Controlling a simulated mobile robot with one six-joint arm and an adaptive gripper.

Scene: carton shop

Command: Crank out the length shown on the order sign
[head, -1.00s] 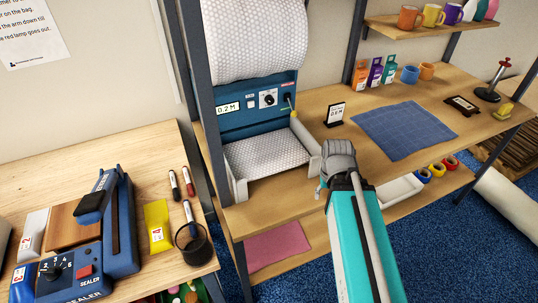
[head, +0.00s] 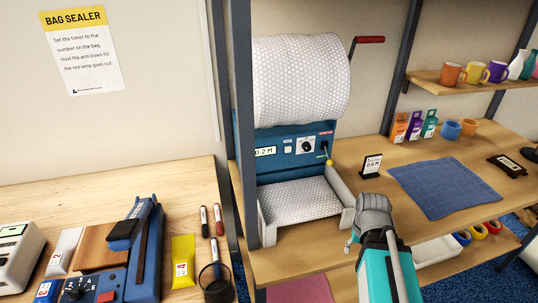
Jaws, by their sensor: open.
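The bubble-wrap dispenser has a large white roll (head: 300,80) on top, with a red-handled crank (head: 369,40) at its upper right. Its blue front panel (head: 280,160) has a display (head: 265,152) that reads 0.2 M, a black knob (head: 306,146) and a yellow-tipped lever (head: 328,160) at the right. A sheet of wrap (head: 300,198) lies in the tray below. The small order sign (head: 371,164) stands on the bench to the right; its digits are too small to read surely. My gripper (head: 368,212) is open and empty, in front of the tray's right side, well below the crank.
The left table holds a blue sealer (head: 147,250), pens and a black cup (head: 216,283).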

